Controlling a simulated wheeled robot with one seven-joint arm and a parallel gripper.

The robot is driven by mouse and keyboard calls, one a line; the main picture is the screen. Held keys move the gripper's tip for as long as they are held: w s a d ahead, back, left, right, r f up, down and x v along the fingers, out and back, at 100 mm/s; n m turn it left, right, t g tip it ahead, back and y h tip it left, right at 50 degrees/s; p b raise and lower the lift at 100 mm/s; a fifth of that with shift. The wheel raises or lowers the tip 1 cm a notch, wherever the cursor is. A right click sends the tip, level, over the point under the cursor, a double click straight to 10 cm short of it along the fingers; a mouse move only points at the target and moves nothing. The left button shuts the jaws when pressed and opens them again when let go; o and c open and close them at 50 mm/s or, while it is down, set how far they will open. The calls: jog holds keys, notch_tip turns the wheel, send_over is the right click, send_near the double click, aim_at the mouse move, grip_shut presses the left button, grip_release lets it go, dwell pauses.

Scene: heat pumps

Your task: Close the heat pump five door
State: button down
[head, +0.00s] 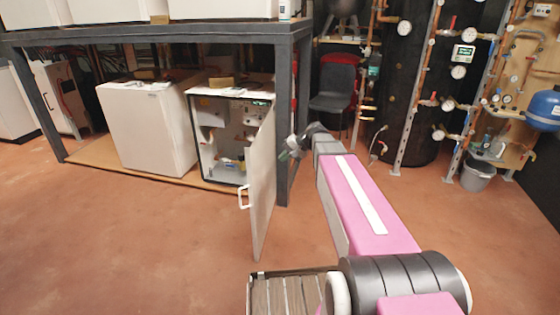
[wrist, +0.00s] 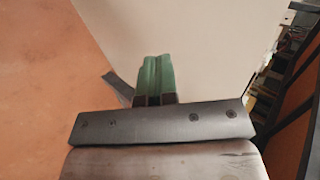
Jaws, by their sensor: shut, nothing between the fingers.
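The heat pump with the open door (head: 262,185) stands under the dark metal bench frame. Its door is swung well out toward me, seen nearly edge-on, with a white handle (head: 245,197) on its left face. The cabinet interior (head: 225,140) shows pipes and fittings. My gripper (head: 286,154) is to the right of the door, on the side away from the handle. In the wrist view my gripper's green fingers (wrist: 157,78) are together and empty, in front of the pale door panel (wrist: 210,45). I cannot tell whether they touch it.
A dark post (head: 283,120) of the bench stands close behind the door. A closed white unit (head: 148,125) is to the left. A black chair (head: 335,85), a pipe rack (head: 425,90) and a grey bucket (head: 477,174) are to the right. The red floor in front is clear.

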aim_at(255, 169)
jog(key=x, duration=0.3)
jog(key=r+x, duration=0.1)
jog(key=x, duration=0.3)
jog(key=a+x, duration=0.1)
jog(key=x, duration=0.2)
jog(key=shift+w+a, duration=0.3)
jog(key=shift+a, duration=0.05)
jog(key=shift+w+a, duration=0.1)
jog(key=shift+a, duration=0.45)
jog(key=shift+a, duration=0.15)
